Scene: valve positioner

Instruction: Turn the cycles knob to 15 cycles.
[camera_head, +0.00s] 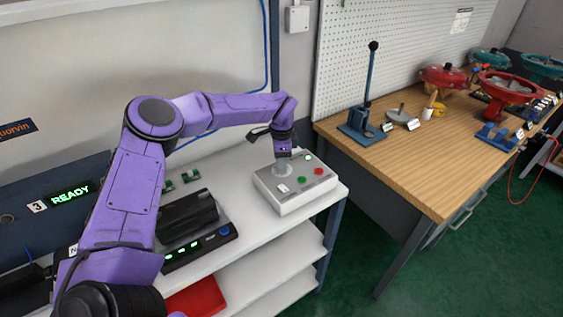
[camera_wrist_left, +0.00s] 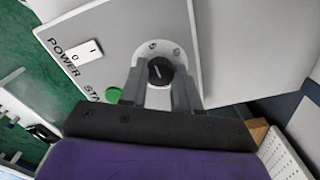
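The cycles knob (camera_wrist_left: 160,70) is black with a white pointer line and sits on a round pale dial plate on the control box (camera_head: 296,207). Its scale figures are too small or hidden to read. In the left wrist view my left gripper (camera_wrist_left: 160,88) has one finger on each side of the knob, with the fingertips close to its sides. I cannot tell whether they touch it. In the head view the left gripper (camera_head: 283,152) points down over the dial, and the fingers hide the knob. My right gripper is not in view.
The box also has a power rocker switch (camera_wrist_left: 75,52), a green button (camera_head: 301,181), a red button (camera_head: 319,171) and a white lamp (camera_head: 308,157). It stands on a white shelf bench. A black device (camera_head: 187,215) lies left of it. A wooden bench (camera_head: 440,165) with valve parts is at right.

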